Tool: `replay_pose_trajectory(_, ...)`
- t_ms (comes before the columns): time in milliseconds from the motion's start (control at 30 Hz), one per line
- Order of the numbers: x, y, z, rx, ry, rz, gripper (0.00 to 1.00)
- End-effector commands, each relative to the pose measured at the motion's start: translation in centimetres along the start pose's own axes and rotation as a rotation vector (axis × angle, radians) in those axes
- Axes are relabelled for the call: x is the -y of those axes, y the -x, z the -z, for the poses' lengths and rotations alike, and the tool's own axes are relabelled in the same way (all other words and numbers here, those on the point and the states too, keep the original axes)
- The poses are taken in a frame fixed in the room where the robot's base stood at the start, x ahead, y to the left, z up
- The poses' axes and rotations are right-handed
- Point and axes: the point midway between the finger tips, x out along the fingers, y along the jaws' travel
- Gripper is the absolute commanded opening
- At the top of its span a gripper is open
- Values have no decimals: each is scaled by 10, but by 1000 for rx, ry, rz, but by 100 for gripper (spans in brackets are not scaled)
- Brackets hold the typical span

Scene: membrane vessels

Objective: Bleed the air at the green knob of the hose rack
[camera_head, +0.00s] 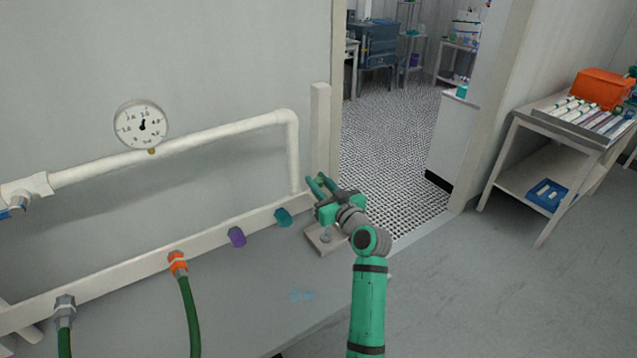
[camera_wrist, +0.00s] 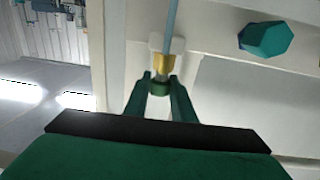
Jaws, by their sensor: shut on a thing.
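The green knob (camera_wrist: 160,88) shows in the wrist view as a small dark-green ring below a brass fitting (camera_wrist: 164,62). My gripper (camera_wrist: 160,84) is shut on it, with one green finger on each side. In the head view my gripper (camera_head: 316,186) is at the right end of the hose rack's white rail (camera_head: 120,282), by the door post. There its fingers hide the knob, so I cannot make it out. A pale blue rod or tube (camera_wrist: 172,25) runs up from the brass fitting in the wrist view.
A teal hex cap (camera_head: 283,217) sits on the rail just left of my gripper; it also shows in the wrist view (camera_wrist: 265,40). Further left are a purple cap (camera_head: 237,236) and an orange hose fitting (camera_head: 178,262). A small tray (camera_head: 325,241) is below my gripper. A gauge (camera_head: 141,125) tops the pipe.

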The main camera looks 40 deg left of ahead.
Motion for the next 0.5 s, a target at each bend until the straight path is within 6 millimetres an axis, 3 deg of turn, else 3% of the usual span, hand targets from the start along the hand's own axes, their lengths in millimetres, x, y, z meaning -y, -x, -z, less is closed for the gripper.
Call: replay_pose_trajectory(500, 2, 0, -1, 1, -2, -311, 1)
